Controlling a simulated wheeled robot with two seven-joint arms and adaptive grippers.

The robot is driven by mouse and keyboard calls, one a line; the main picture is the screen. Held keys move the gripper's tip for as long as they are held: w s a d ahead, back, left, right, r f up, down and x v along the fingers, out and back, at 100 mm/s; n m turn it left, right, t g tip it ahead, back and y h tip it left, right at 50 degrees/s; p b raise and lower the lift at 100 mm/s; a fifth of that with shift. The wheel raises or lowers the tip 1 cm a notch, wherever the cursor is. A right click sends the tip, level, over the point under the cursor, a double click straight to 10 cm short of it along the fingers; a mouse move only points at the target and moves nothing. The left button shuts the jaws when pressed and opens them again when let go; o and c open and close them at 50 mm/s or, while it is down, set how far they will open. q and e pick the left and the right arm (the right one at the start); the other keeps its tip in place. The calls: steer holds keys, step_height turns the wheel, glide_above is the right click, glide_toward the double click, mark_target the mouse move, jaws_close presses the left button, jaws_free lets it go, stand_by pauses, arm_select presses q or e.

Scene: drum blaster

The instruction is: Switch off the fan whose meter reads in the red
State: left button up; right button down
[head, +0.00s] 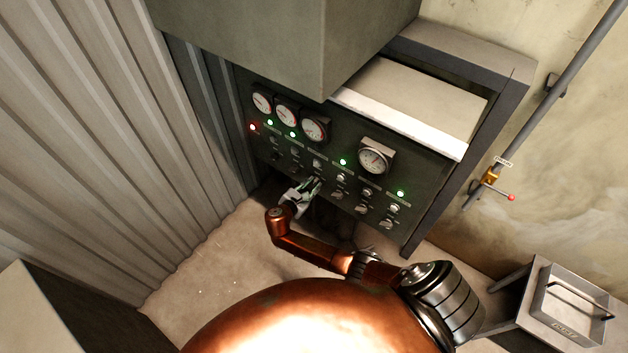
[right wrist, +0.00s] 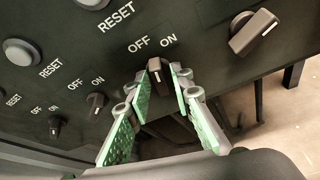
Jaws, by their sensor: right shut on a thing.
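The dark control panel (head: 330,153) has several round white meters along its upper part: the left meter (head: 262,103), the second (head: 286,115), the third (head: 314,130) and a larger one (head: 374,156). Their needles are too small to read surely. My right gripper (head: 312,184) is at the panel's lower row. In the right wrist view, its green-padded fingers (right wrist: 162,78) are shut on a black switch knob (right wrist: 154,70) under OFF and ON labels. The fingers partly hide the knob. My left gripper is not in view.
A red lamp (head: 253,127) glows at the panel's far left, with several green lamps along the row. Neighbouring knobs sit on the left (right wrist: 96,101) and right (right wrist: 252,32). A pipe with a valve (head: 490,176) runs along the right wall.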

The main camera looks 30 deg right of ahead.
steer(key=shift+w+n+g+h+p, duration=0.1)
steer(key=shift+n+g+h+p, duration=0.4)
steer(key=shift+n+p, duration=0.5)
steer(key=shift+g, duration=0.3)
steer(key=c, duration=2)
jaws_free()
steer(key=shift+a, duration=0.15)
steer(key=v, duration=1.2)
steer(key=shift+r, duration=0.1)
